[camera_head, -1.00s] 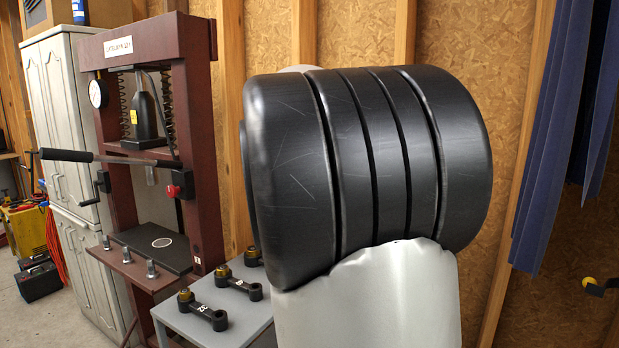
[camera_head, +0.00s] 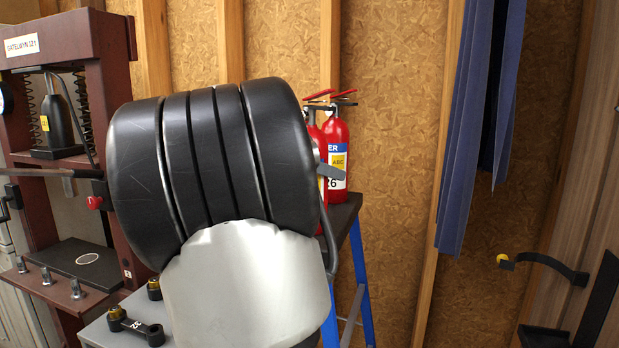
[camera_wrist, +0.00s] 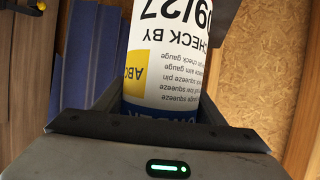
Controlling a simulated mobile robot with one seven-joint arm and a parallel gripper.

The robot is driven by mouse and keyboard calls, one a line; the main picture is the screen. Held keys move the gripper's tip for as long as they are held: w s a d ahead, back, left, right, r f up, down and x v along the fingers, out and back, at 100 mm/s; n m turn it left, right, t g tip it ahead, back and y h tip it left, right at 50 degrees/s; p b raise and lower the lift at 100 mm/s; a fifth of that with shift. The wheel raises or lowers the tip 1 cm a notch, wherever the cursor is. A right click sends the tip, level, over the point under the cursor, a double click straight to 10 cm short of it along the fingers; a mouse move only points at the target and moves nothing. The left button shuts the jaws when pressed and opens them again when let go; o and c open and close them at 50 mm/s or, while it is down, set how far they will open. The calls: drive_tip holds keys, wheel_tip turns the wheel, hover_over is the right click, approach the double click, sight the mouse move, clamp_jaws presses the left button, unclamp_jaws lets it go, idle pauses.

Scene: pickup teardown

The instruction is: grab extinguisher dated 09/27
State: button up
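A red extinguisher (camera_head: 322,186) stands on a dark-topped blue ladder (camera_head: 343,216), mostly hidden behind my arm in the head view. In the wrist view, an extinguisher (camera_wrist: 165,60) shows a label that reads "09/27" and "CHECK BY", upside down. My gripper (camera_wrist: 160,100) has its dark fingers spread on either side of this cylinder. I cannot tell whether they press on it. A second red extinguisher (camera_head: 337,150) stands close on the right, its label showing "ABC" and a number ending in 26. The head view largely hides my gripper.
A maroon press (camera_head: 110,90) stands at the left, beside a grey table (camera_head: 100,332) with black parts. Blue curtains (camera_head: 470,130) hang right of the ladder. A curved black bracket with a yellow tip (camera_head: 545,262) sticks out at the right.

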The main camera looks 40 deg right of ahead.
drive_tip(key=c, duration=1.1)
drive_tip(key=shift+r, duration=0.2)
drive_tip(key=shift+c, duration=1.3)
